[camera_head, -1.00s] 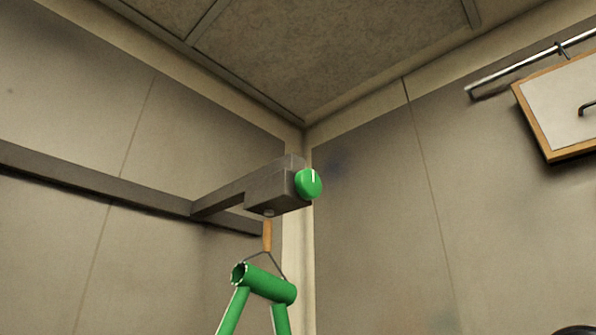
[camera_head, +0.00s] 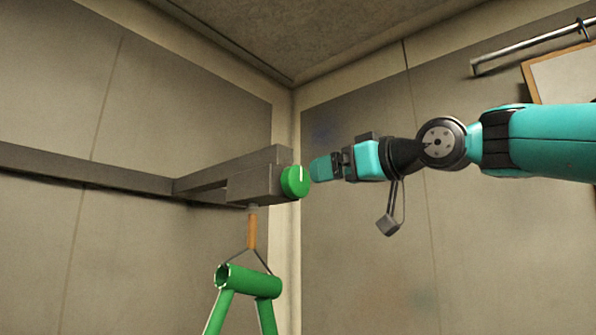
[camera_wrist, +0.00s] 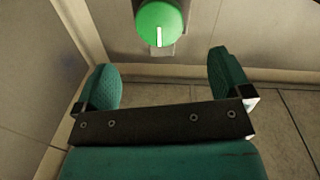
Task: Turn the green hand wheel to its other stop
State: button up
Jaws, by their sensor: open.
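The green hand wheel (camera_head: 295,182) is a round knob on the end of a grey box (camera_head: 255,184) in the head view.
A grey rail (camera_head: 90,168) along the left wall carries the box. A green tube frame (camera_head: 250,281) hangs below it from an orange-handled hook (camera_head: 252,231). A metal bar (camera_head: 525,47) and a wood-edged panel (camera_head: 565,78) are at upper right. Space below my arm looks clear.

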aim_at(300, 181)
jog(key=p+x, duration=0.5)
jog(key=x, duration=0.4)
jog(key=shift+w+a+r, duration=0.15)
jog(key=shift+w+a, duration=0.05)
jog(key=shift+w, duration=0.1)
jog(key=shift+w+a, duration=0.25)
jog(key=shift+a, duration=0.05)
jog(key=shift+c, duration=0.3)
jog(key=c, duration=0.9)
